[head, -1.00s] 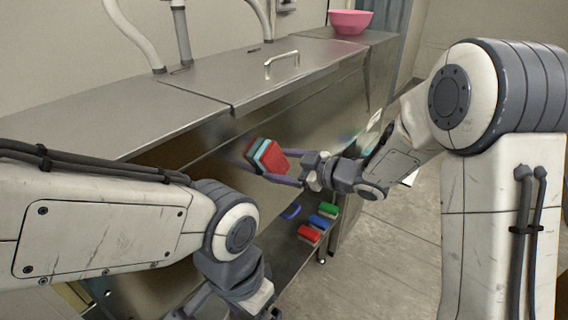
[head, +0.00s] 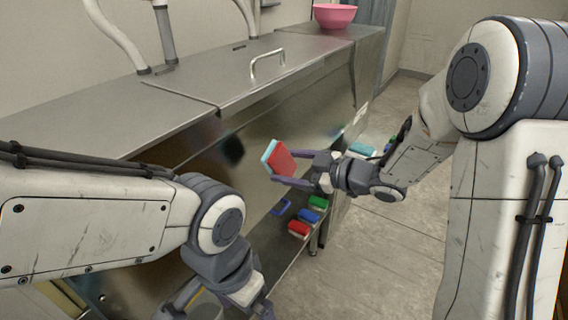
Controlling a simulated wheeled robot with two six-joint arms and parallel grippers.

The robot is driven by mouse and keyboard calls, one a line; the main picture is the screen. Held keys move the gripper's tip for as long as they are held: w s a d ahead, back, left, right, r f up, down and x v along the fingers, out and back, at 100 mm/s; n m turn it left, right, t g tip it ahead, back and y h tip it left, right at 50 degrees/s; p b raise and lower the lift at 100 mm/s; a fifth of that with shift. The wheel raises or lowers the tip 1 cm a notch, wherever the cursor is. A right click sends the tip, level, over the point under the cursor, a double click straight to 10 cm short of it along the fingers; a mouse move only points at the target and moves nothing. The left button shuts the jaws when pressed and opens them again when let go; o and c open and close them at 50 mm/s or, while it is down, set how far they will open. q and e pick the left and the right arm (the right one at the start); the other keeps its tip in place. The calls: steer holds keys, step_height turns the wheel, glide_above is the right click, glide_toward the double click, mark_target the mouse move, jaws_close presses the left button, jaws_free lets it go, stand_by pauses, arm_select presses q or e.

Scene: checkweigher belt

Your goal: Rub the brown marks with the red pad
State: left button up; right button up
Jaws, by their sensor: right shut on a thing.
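My right gripper (head: 298,172) is shut on the red pad (head: 282,159), a block with a red face and a light blue layer. It holds the pad up in front of the steel front panel (head: 310,110), seemingly apart from it. A dark blurred patch (head: 230,150) shows on the panel left of the pad; I cannot tell whether it is a mark or a reflection. A brownish tone shows lower left, partly behind my left arm, with no clear brown marks. My left gripper is at the bottom edge, largely cut off, and its jaws are unclear.
A pink bowl (head: 335,15) stands on the far end of the steel top. A handle (head: 267,65) sticks up from the lid.

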steer(key=shift+p+v, duration=0.35)
steer(key=shift+v, duration=0.45)
steer(key=shift+s+d+r, duration=0.2)
steer(key=shift+s+d, duration=0.2)
steer(key=shift+d, duration=0.1)
